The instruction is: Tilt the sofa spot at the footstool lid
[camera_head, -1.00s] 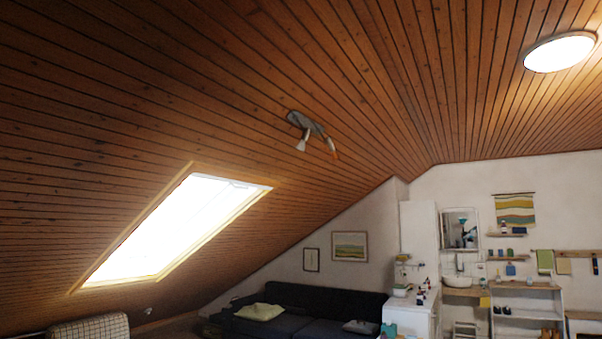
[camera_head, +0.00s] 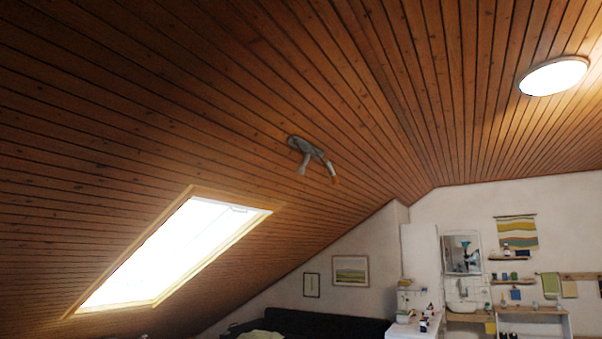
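A spot fixture (camera_head: 312,152) with a grey base and two small heads is mounted on the sloped wooden ceiling, near the middle of the view. One head (camera_head: 304,164) points down, and the other head (camera_head: 331,169) hangs to its right. The dark sofa (camera_head: 325,325) shows only its upper back at the bottom edge. I cannot make out a footstool or its lid. My gripper is not in view.
A bright skylight (camera_head: 165,255) is set in the slope at left. A round ceiling lamp (camera_head: 553,76) is lit at upper right. A white cabinet (camera_head: 413,328), a mirror (camera_head: 460,254) and shelves (camera_head: 530,308) stand along the far wall.

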